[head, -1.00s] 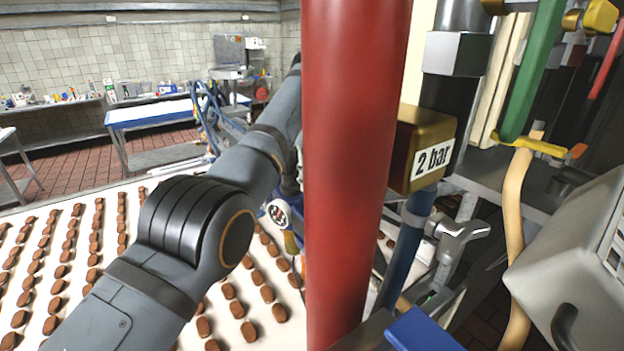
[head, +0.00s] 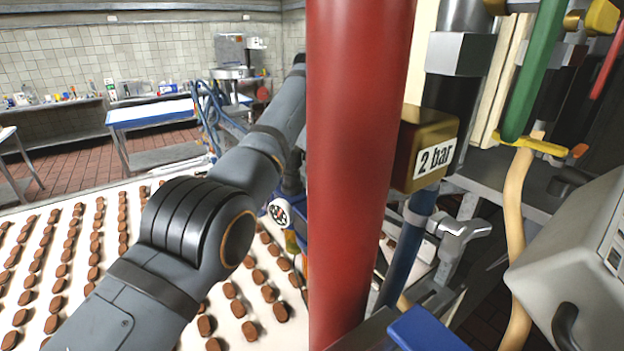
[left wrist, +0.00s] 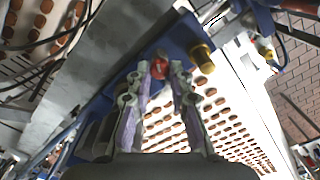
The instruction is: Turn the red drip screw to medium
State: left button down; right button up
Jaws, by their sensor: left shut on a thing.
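The red drip screw (left wrist: 158,68) shows in the left wrist view as a small red knob on a blue bar (left wrist: 178,42). My left gripper (left wrist: 163,78) has its two fingers on either side of the screw and is shut on it. The setting of the screw cannot be read. In the head view my left arm comes in from the left, and its gripper is hidden behind a thick red pipe. My right gripper is in neither view.
The red pipe (head: 360,170) stands upright close in front. A white conveyor (head: 75,225) carries rows of brown biscuits below my arm. A brass fitting (left wrist: 202,57) sits just right of the screw.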

pick_arm(q)
jog(key=n, duration=0.6)
jog(key=shift+s, duration=0.1)
jog(key=n, duration=0.6)
jog(key=shift+n, duration=0.3)
jog(key=shift+r, duration=0.1)
jog(key=c, duration=1.4)
grip_release()
jog(key=shift+d, duration=0.1)
jog(key=shift+c, duration=0.2)
jog(key=shift+o, duration=1.2)
